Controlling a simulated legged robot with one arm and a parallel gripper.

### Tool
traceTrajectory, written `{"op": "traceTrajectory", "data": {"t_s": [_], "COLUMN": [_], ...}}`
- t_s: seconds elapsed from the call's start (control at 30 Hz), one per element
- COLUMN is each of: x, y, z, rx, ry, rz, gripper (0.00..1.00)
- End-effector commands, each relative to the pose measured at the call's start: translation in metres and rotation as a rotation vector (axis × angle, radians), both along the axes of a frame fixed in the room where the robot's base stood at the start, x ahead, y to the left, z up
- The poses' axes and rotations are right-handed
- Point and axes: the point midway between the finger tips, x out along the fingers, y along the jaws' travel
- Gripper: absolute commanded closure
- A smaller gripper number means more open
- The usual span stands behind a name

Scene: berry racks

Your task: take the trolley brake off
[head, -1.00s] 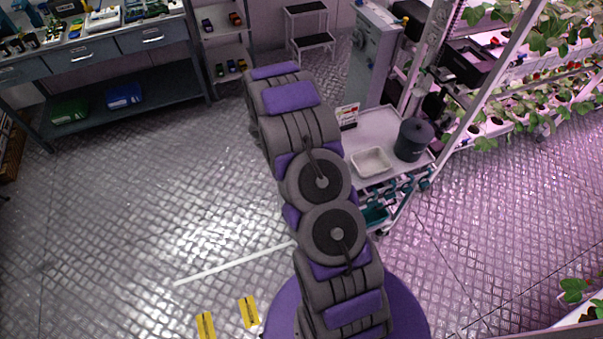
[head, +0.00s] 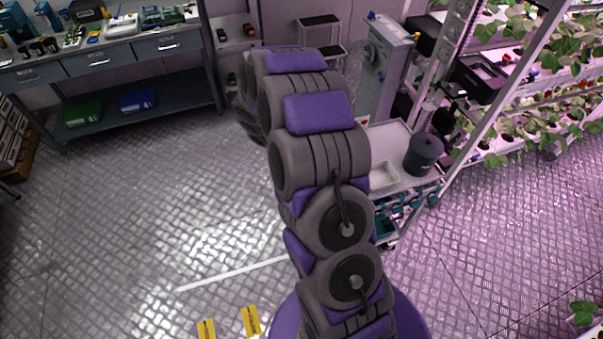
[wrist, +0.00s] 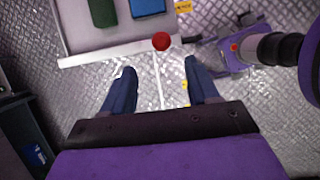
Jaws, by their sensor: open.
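The trolley (head: 402,133) stands right of my arm in the head view, its near left part hidden behind the arm. In the wrist view, a red round knob (wrist: 161,41) shows near the edge of a pale, flat surface (wrist: 90,58). I cannot tell for sure whether this is the trolley or its brake. My gripper (wrist: 159,65) is open and empty. Its two dark fingers lie to either side of the knob in the picture, with the knob beyond their tips and no visible contact. The gripper is hidden in the head view.
A white tray (head: 384,175) and a dark pot (head: 424,153) stand on the trolley. A grey cabinet (head: 385,70) is behind it, and plant racks (head: 530,90) are at right. A workbench (head: 100,67) is at left. The floor between bench and arm is clear.

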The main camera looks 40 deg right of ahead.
Motion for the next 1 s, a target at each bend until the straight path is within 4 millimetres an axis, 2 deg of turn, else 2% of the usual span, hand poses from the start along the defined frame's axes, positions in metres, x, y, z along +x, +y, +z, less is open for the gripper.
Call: {"op": "traceTrajectory", "data": {"t_s": [0.1, 0.27, 0.87, 1.0], "x": [0.004, 0.004, 0.003, -0.005], "y": [0.007, 0.01, 0.011, 0.02], "z": [0.016, 0.028, 0.029, 0.035], "rx": [0.001, 0.001, 0.001, 0.007], "ry": [-0.004, -0.002, -0.001, -0.017], "rz": [0.001, -0.001, -0.002, -0.045], "gripper": [0.41, 0.41, 0.41, 0.41]}}
